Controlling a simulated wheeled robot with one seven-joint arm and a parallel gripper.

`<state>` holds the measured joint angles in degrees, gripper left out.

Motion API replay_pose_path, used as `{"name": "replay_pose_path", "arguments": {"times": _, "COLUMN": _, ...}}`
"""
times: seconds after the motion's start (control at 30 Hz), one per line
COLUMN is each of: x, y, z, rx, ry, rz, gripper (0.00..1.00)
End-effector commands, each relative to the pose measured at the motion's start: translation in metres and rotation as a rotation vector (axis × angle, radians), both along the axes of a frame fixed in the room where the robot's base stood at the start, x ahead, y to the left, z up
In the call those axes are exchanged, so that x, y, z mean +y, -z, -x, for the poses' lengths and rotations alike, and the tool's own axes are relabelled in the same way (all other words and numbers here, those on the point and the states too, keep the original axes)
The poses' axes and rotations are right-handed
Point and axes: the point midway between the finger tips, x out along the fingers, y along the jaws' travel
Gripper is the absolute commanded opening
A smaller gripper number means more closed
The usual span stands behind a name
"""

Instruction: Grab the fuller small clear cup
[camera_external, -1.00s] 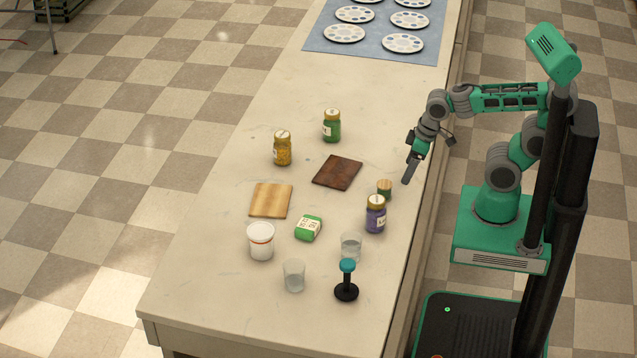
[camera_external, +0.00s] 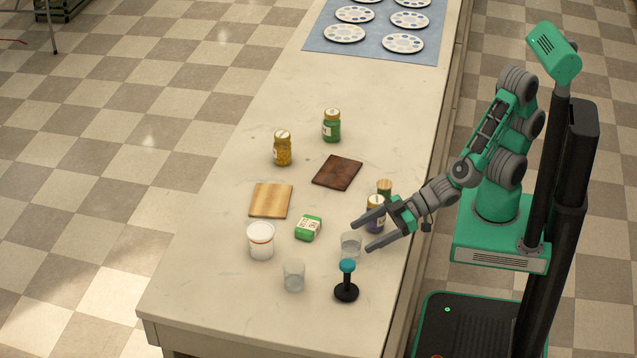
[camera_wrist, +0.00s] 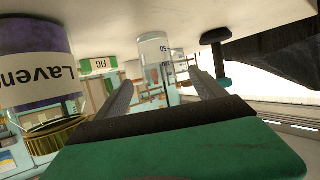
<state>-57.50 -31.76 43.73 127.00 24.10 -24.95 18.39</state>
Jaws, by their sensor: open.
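Two small clear cups stand upright on the counter. One cup (camera_external: 351,245) is just off my fingertips; the other cup (camera_external: 294,275) stands further left and nearer the front edge. The fill levels are too small to compare surely. My gripper (camera_external: 363,236) is open and empty, low over the right side of the counter, pointing left. In the wrist view, whose picture is upside down, a clear cup (camera_wrist: 154,60) with graduation marks shows ahead, between the lines of the two fingers (camera_wrist: 161,82). The fingers do not appear closed around it.
A purple lavender jar (camera_wrist: 38,65) is close beside my gripper. A black stand with a teal top (camera_external: 347,283) is in front of the near cup. A green soap box (camera_external: 308,228), a white tub (camera_external: 261,242) and a wooden board (camera_external: 270,200) lie left.

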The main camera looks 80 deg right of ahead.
Motion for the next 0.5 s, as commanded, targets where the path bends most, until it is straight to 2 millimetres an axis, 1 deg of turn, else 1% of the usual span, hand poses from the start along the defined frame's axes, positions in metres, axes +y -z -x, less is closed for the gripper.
{"name": "replay_pose_path", "arguments": {"times": 0.03, "x": 0.0, "y": 0.008, "z": -0.001, "rx": -0.001, "ry": 0.006, "rz": -0.01, "gripper": 0.8}}
{"name": "replay_pose_path", "arguments": {"times": 0.17, "x": 0.005, "y": 0.01, "z": -0.01, "rx": 0.002, "ry": 0.014, "rz": -0.013, "gripper": 0.8}}
{"name": "replay_pose_path", "arguments": {"times": 0.37, "x": 0.019, "y": 0.018, "z": -0.032, "rx": 0.005, "ry": 0.015, "rz": -0.012, "gripper": 0.8}}
{"name": "replay_pose_path", "arguments": {"times": 0.5, "x": 0.032, "y": 0.027, "z": -0.051, "rx": 0.005, "ry": 0.015, "rz": -0.011, "gripper": 0.8}}
